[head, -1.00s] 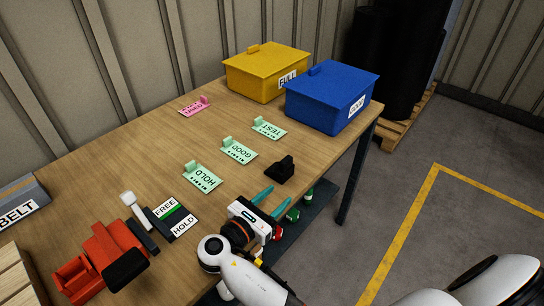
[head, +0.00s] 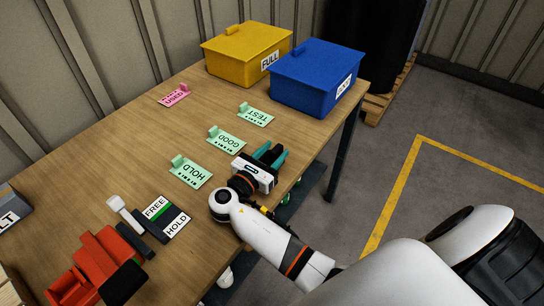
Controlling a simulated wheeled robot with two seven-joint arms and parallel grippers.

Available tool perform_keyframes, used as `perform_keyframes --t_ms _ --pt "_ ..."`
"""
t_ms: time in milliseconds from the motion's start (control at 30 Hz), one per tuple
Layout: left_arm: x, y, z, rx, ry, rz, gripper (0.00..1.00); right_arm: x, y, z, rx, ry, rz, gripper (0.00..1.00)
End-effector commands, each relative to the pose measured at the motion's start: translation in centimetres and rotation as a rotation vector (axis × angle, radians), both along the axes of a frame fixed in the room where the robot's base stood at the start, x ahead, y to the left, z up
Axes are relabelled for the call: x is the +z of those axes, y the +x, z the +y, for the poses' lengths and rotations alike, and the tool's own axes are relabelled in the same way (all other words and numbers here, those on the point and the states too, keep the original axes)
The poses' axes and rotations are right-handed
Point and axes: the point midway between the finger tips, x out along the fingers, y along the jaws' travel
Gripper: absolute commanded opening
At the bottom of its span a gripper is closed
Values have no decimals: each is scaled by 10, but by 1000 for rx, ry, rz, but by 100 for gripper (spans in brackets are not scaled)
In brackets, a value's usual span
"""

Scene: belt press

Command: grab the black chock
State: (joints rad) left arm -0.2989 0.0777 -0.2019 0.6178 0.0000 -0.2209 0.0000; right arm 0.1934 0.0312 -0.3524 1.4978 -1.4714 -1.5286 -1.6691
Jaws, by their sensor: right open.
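The black chock (head: 269,154) sits on the wooden table near its right edge. It is partly hidden by my right gripper. My right gripper (head: 271,154) is open, with one teal finger on each side of the chock. I cannot tell whether either finger touches it. My left gripper is not in view.
Green HOLD (head: 192,173), GOOD (head: 228,140) and TEST (head: 256,115) cards lie left of and beyond the gripper. A blue lidded bin (head: 312,80) and a yellow bin (head: 246,52) stand at the back. A red device (head: 92,270) and a FREE/HOLD plate (head: 166,216) are nearer.

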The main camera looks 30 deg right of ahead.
Motion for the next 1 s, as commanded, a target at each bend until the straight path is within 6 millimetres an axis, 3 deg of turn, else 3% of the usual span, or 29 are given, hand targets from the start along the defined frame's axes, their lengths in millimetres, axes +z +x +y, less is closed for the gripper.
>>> perform_keyframes --t_ms 200,433,467,733,1000 --pt "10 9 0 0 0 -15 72 1 14 -30 -2 -1 1 44" --pt "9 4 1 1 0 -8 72 -1 15 -34 0 1 -1 44" --pt "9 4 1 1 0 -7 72 -1 15 -34 0 1 -1 42" --pt "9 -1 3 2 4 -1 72 -1 15 -33 0 1 0 0" --pt "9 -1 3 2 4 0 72 1 15 -33 0 0 -1 0"
